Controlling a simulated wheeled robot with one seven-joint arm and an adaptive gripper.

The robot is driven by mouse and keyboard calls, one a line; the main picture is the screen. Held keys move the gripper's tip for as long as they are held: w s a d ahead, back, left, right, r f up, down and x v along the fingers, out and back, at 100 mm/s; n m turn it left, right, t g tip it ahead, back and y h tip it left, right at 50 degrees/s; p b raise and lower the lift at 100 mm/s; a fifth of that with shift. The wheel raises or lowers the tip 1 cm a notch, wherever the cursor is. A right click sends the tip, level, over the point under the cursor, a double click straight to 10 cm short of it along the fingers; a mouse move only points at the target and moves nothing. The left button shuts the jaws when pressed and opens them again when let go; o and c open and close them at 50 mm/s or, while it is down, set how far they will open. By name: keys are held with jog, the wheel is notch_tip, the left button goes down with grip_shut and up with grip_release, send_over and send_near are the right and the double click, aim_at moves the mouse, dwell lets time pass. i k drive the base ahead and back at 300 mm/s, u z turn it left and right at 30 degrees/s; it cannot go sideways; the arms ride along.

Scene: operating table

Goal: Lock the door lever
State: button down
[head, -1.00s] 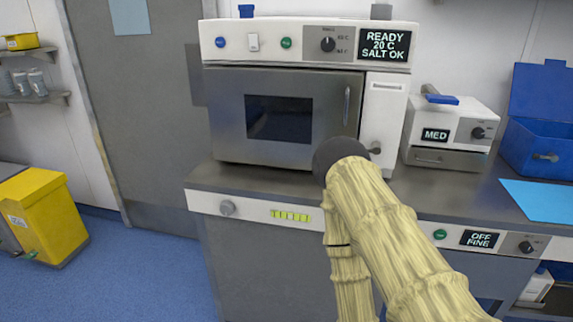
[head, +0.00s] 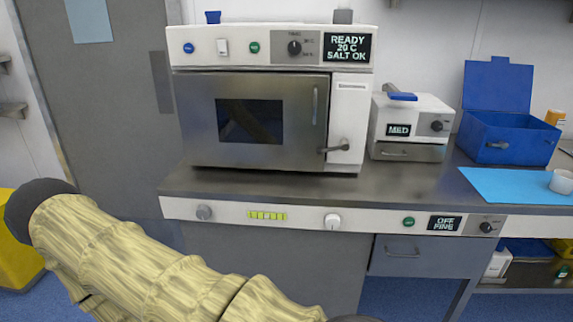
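The door lever (head: 333,148) is a small dark metal handle on the white panel right of the oven-like machine's door. It lies nearly level, its free end pointing left toward the door edge. The grey metal door (head: 200,130) has a dark window and a vertical bar handle (head: 315,105), and looks shut. The machine's display (head: 347,47) reads READY, 20 C, SALT OK. My arm, in a pale yellow sleeve, crosses the lower left, well away from the lever. My gripper cannot be made out in the head view.
A small white unit marked MED (head: 410,122) stands right of the machine. Beside it are an open blue box (head: 508,135), a blue sheet (head: 510,188) and a white cup (head: 561,181). The counter front (head: 380,219) carries knobs and a display. The counter before the lever is clear.

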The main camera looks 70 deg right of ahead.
aim_at(345, 143)
jog(key=u, duration=0.05)
jog(key=k, duration=1)
jog(key=z, duration=1.9)
jog(key=i, duration=0.5)
jog(key=u, duration=0.05)
